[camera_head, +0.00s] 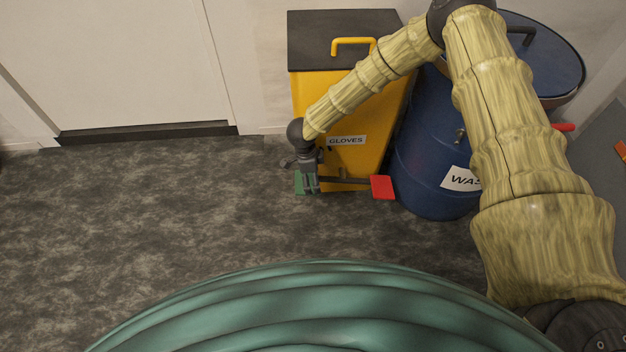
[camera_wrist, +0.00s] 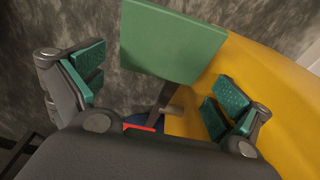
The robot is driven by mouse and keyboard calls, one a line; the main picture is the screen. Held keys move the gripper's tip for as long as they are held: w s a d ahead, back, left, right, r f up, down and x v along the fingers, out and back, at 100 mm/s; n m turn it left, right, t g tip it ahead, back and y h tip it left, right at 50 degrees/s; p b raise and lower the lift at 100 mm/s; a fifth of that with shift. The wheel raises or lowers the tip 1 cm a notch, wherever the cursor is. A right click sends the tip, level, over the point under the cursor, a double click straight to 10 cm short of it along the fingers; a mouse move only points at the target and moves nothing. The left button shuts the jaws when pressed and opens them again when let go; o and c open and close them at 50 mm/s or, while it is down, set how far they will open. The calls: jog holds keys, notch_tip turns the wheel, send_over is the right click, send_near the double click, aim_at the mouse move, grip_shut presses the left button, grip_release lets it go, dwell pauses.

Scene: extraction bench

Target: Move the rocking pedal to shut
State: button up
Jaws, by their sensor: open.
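The rocking pedal is a dark bar (camera_head: 347,180) low at the front of a yellow bin (camera_head: 365,115) labelled GLOVES. It has a red pad (camera_head: 382,187) at its right end and a green pad (camera_head: 299,183) at its left end, partly hidden by my gripper (camera_head: 310,185). In the wrist view the green pad (camera_wrist: 172,42) is large and close, beyond my open fingers (camera_wrist: 157,88), with nothing held between them. The red pad (camera_wrist: 142,129) shows small, mostly hidden by the gripper body. I cannot tell whether a finger touches the green pad, nor which way the pedal tilts.
The bin's dark lid (camera_head: 325,35) appears down, with a yellow handle (camera_head: 352,42) on it. A blue drum (camera_head: 425,150) with a partly hidden label stands close on the right. The floor (camera_head: 150,210) left of the bin is clear, up to a pale door (camera_head: 110,60).

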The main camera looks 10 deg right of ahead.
jog(key=shift+a+r, duration=0.15)
jog(key=shift+r, duration=1.15)
jog(key=shift+a+r, duration=0.15)
jog(key=shift+r, duration=1.15)
jog(key=s+d+f+n+t+h, duration=0.1)
jog(key=s+d+f+n, duration=0.35)
jog(key=s, duration=0.35)
jog(key=s+d+f+n+t, duration=0.1)
jog(key=s+d+f+n, duration=0.2)
jog(key=s+n, duration=0.45)
jog(key=s+d+r+n+g+y, duration=0.1)
jog(key=s+d+n, duration=0.1)
jog(key=s, duration=0.6)
jog(key=s+d+r+n+y, duration=0.1)
jog(key=s+r+n, duration=0.15)
jog(key=s, duration=0.55)
jog(key=s+d+r+n+g+y, duration=0.1)
jog(key=s+d+n, duration=0.15)
jog(key=s, duration=0.45)
notch_tip(320, 180, up, 30)
jog(key=a+p, duration=0.1)
jog(key=p, duration=2.9)
jog(key=shift+f+h, duration=0.25)
jog(key=shift+h, duration=0.05)
